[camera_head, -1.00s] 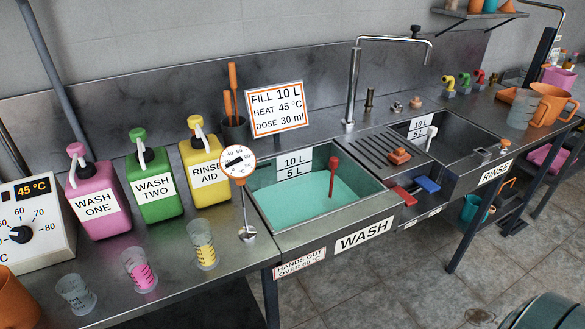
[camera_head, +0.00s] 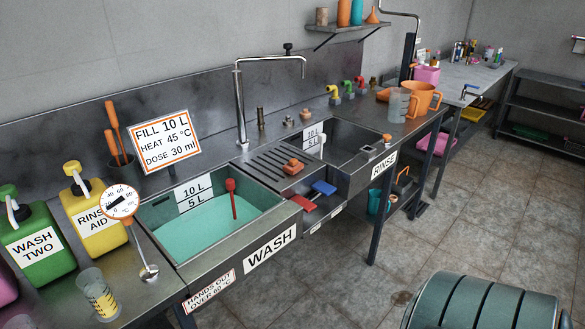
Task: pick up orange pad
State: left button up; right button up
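A small orange block-like piece (camera_head: 293,167) lies on the ribbed drainer (camera_head: 272,161) between the two sinks; it may be the orange pad, but it is too small to be sure. A flat red piece (camera_head: 304,203) and a flat blue piece (camera_head: 324,187) lie in the recess in front of the drainer. Neither of my grippers is in view.
The wash sink (camera_head: 274,211) holds green liquid and a red-headed stick. A dial thermometer (camera_head: 121,203), bottles and a measuring cup (camera_head: 98,294) stand at left. A tall tap (camera_head: 240,105) rises behind. A ribbed dark green drum (camera_head: 485,303) is on the floor at lower right.

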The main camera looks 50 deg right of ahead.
aim_at(294, 166)
jog(key=i+j, duration=0.4)
jog(key=z, duration=1.8)
